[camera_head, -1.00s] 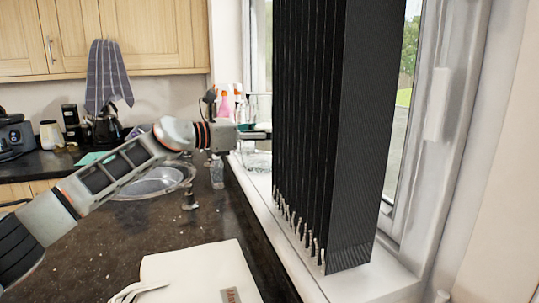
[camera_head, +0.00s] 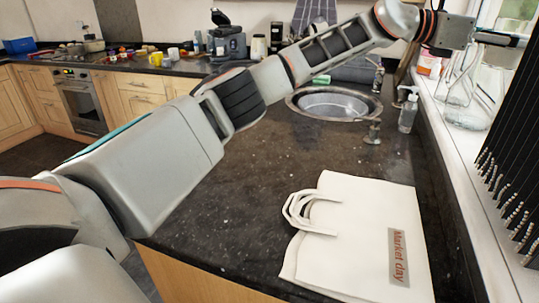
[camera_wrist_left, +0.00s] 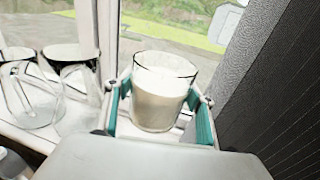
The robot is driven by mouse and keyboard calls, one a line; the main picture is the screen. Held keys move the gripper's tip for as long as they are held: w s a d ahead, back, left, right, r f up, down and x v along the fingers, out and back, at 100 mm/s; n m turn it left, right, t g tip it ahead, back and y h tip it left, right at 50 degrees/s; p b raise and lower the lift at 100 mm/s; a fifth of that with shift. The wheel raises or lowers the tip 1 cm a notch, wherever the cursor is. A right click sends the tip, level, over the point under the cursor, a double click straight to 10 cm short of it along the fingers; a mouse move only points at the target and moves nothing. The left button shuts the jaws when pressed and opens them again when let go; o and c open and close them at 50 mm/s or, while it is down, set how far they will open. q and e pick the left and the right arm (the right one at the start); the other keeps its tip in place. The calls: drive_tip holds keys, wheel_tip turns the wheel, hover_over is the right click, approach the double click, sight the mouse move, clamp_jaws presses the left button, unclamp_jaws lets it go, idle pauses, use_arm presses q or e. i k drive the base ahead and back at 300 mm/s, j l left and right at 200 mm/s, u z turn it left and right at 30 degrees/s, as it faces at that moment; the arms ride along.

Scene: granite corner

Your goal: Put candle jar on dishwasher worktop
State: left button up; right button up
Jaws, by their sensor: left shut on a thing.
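The candle jar (camera_wrist_left: 158,98), a clear glass with pale cream wax, sits between the teal-padded fingers of my left gripper (camera_wrist_left: 160,108) in the left wrist view. The gripper is shut on it, and the jar looks roughly upright by the window. In the head view my left gripper (camera_head: 496,38) is at the upper right, over the window sill; I cannot clearly make out the jar there. A dark speckled granite worktop (camera_head: 250,185) runs below my left arm; which part is over a dishwasher I cannot tell. My right gripper is not in view.
A white "Market day" bag (camera_head: 350,235) lies on the near worktop. Beyond it are a round sink (camera_head: 335,103), a tap and a soap bottle (camera_head: 408,112). Glass vessels (camera_head: 470,95) stand on the sill beside a dark pleated blind (camera_head: 515,165). Worktop left of the bag is clear.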

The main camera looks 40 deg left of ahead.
sight(245, 181)
drive_tip(key=k+j, duration=0.15)
drive_tip(key=j, duration=0.2)
drive_tip(key=k+j, duration=0.1)
drive_tip(key=j, duration=0.3)
drive_tip(key=k+j, duration=0.15)
drive_tip(key=j, duration=0.2)
drive_tip(key=k+j, duration=0.15)
drive_tip(key=j, duration=0.2)
drive_tip(key=k+j, duration=0.15)
drive_tip(key=j, duration=0.2)
drive_tip(key=k+j, duration=0.1)
drive_tip(key=j, duration=0.3)
drive_tip(key=k+j, duration=0.15)
drive_tip(key=j, duration=0.2)
